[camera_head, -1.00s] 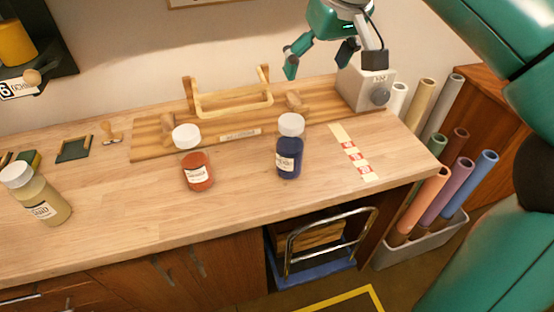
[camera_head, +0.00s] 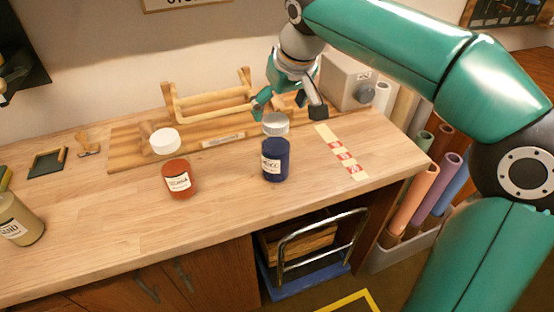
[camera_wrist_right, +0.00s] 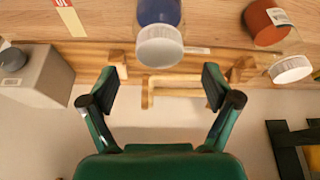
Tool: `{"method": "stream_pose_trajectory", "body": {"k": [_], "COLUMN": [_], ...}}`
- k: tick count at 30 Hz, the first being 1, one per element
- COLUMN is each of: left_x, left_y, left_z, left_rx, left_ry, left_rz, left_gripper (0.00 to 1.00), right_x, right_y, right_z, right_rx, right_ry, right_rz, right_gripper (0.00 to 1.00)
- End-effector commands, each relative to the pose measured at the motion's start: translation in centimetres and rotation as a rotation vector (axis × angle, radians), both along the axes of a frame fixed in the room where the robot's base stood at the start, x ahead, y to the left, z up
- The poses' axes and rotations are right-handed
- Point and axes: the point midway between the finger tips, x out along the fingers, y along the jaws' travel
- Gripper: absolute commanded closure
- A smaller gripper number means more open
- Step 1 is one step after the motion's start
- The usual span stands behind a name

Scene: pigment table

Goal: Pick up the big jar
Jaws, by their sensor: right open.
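A blue jar (camera_head: 275,162) with a white lid stands upright near the middle of the table. A red jar (camera_head: 180,182) with a white lid stands to its left, and a sand-coloured jar (camera_head: 18,222) is partly cut off at the left edge. I cannot tell for sure which is the big one. My right gripper (camera_head: 288,108) is open and empty, just behind and above the blue jar's lid. In the right wrist view the blue jar (camera_wrist_right: 158,12) is ahead of the open fingers (camera_wrist_right: 160,82), apart from them, and the red jar (camera_wrist_right: 264,24) is to the right. My left gripper is not in view.
A wooden rack (camera_head: 210,103) stands on a board behind the jars. A grey box with a knob (camera_head: 345,82) is at the back right. A label strip (camera_head: 341,153) lies right of the blue jar. The front of the table is clear.

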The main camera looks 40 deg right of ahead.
Motion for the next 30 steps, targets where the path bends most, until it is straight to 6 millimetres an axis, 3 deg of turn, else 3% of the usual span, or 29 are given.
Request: {"method": "stream_pose_trajectory", "body": {"k": [10,19,30], "left_x": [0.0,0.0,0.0], "left_y": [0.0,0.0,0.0], "left_z": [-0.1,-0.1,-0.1], "left_rx": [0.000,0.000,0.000], "left_ry": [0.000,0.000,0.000], "left_rz": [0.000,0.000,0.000], "left_gripper": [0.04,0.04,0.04], "right_x": [1.6,1.9,1.9], "right_y": [-0.2,-0.2,-0.2], "right_z": [-4.1,-4.6,-4.5], "right_rx": [0.000,0.000,0.000], "right_ry": [0.004,0.001,0.001], "right_rz": [0.001,0.001,0.002], "right_gripper": [0.12,0.12,0.72]}}
